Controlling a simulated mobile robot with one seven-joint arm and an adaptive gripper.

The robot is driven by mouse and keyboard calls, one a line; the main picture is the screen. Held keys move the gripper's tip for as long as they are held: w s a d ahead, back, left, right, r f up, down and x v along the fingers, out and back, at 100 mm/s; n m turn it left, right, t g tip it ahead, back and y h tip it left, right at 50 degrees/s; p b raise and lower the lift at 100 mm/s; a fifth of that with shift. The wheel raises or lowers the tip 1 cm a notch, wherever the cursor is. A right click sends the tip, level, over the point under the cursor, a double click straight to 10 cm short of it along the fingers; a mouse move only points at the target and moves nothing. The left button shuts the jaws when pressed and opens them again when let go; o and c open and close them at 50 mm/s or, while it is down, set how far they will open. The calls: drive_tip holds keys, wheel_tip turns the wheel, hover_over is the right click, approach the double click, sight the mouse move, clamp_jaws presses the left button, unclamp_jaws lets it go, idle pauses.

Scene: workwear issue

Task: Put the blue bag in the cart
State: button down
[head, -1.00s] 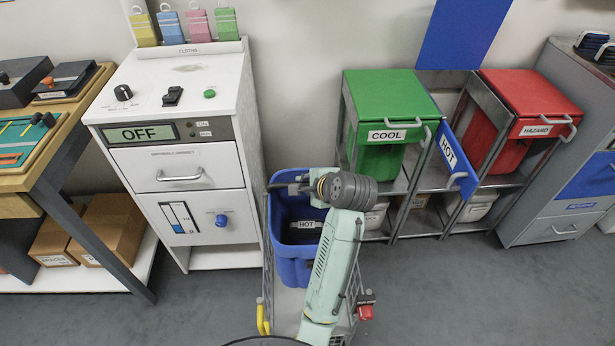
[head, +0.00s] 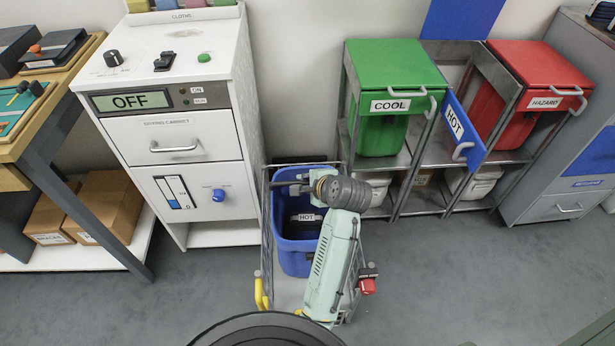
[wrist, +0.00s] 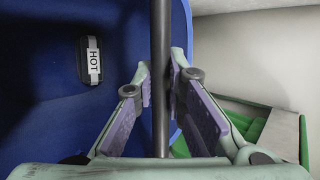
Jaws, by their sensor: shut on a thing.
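The blue bag (head: 298,254) is an open-topped, box-shaped blue container. It sits upright within the grey wire cart (head: 267,215); I cannot tell whether its base rests on the cart floor. My gripper (head: 292,189) is over the bag's opening. In the wrist view my gripper (wrist: 160,95) is shut on a dark bar (wrist: 160,50) across the bag's top. My arm hides the bag's right part.
A white drying cabinet (head: 165,130) reading OFF stands left of the cart. Behind right is a rack with a green COOL bin (head: 385,130), a blue HOT panel (head: 462,130) and a red HAZARD bin (head: 535,65). The floor (head: 450,280) at right is clear.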

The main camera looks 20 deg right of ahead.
wheel_tip(320, 180, down, 5)
drive_tip(key=shift+b, duration=0.9)
drive_tip(key=shift+f, duration=0.5)
drive_tip(key=shift+s+f, duration=0.1)
drive_tip(key=shift+f, duration=0.25)
drive_tip(key=shift+s+f+b, duration=0.1)
drive_tip(key=shift+f+b, duration=0.25)
drive_tip(key=shift+f, duration=0.05)
drive_tip(key=c, duration=1.8)
unclamp_jaws()
drive_tip(key=shift+f, duration=0.15)
drive_tip(key=shift+o, duration=1.2)
